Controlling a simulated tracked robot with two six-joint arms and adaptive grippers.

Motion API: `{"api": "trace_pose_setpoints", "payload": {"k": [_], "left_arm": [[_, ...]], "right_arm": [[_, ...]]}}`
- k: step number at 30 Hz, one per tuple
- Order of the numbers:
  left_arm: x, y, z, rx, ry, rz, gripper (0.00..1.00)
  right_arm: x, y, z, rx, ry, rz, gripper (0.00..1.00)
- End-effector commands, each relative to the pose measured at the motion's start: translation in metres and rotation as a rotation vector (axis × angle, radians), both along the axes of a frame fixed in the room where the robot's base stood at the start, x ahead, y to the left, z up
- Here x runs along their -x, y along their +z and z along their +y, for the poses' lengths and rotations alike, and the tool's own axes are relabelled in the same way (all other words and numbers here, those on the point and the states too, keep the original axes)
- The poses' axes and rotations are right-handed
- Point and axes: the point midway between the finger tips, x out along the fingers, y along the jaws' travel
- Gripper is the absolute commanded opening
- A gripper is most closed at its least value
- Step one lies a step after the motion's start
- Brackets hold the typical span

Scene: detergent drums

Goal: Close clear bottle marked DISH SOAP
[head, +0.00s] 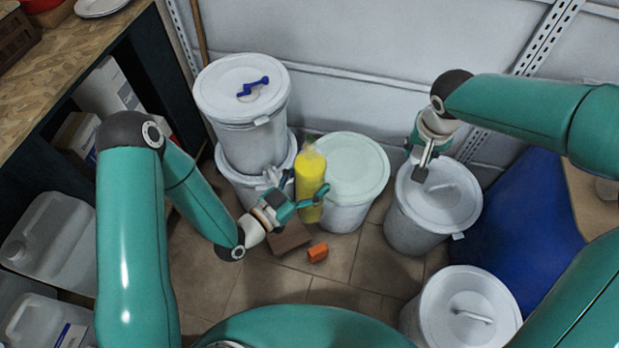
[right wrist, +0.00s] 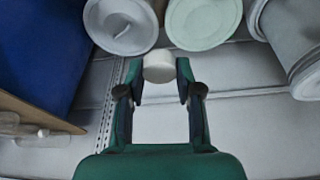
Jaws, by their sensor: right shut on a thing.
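The clear bottle (head: 309,172) with yellow contents stands out upright in the middle of the head view; its top is pale and clear, and no lettering is legible. My left gripper (head: 304,190) has its fingers around the bottle, one across its front. My right gripper (head: 421,166) is apart from it, over the lidded drum on the right. In the right wrist view my right gripper (right wrist: 159,76) is shut on a small white round cap (right wrist: 158,67). I cannot make out the cap in the head view.
White drums surround the bottle: a stacked pair (head: 244,130), a pale green-lidded drum (head: 350,170), one under my right gripper (head: 436,205) and one in front (head: 468,310). An orange block (head: 318,252) lies on the tiled floor. A blue drum (head: 525,215) stands at right.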

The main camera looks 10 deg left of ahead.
Motion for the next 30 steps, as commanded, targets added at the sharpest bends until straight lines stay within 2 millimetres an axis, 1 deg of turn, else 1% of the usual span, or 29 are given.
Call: {"api": "trace_pose_setpoints", "payload": {"k": [1, 5, 7, 11, 12, 15, 18, 21, 24, 27, 30], "left_arm": [[-0.001, 0.002, 0.000, 0.003, 0.000, -0.007, 0.05], [-0.001, 0.003, 0.000, 0.003, 0.000, -0.007, 0.05], [-0.001, 0.003, 0.000, 0.003, 0.000, -0.007, 0.05], [-0.001, 0.003, 0.000, 0.003, 0.000, -0.007, 0.05], [-0.001, 0.003, 0.000, 0.003, 0.000, -0.007, 0.05], [-0.001, 0.003, 0.000, 0.003, 0.000, -0.007, 0.05], [-0.001, 0.003, 0.000, 0.003, 0.000, -0.007, 0.05], [-0.001, 0.003, 0.000, 0.003, 0.000, -0.007, 0.05], [-0.001, 0.003, 0.000, 0.003, 0.000, -0.007, 0.05], [-0.001, 0.003, 0.000, 0.003, 0.000, -0.007, 0.05], [-0.001, 0.003, 0.000, 0.003, 0.000, -0.007, 0.05]], "right_arm": [[-0.002, 0.011, 0.013, 0.000, 0.002, -0.005, 0.25], [-0.003, 0.038, 0.049, 0.000, 0.011, -0.005, 0.25], [-0.002, 0.054, 0.073, -0.001, 0.027, -0.005, 0.25], [0.004, 0.081, 0.117, 0.000, 0.078, -0.004, 0.25], [0.006, 0.089, 0.131, 0.000, 0.098, -0.003, 0.25], [0.013, 0.105, 0.163, 0.001, 0.152, -0.001, 0.25], [0.020, 0.117, 0.190, 0.002, 0.205, -0.001, 0.25], [0.030, 0.124, 0.210, 0.002, 0.250, 0.001, 0.25], [0.037, 0.128, 0.222, 0.002, 0.278, 0.002, 0.25], [0.041, 0.130, 0.228, 0.003, 0.293, 0.002, 0.25], [0.042, 0.130, 0.230, 0.003, 0.298, 0.003, 0.25]]}}
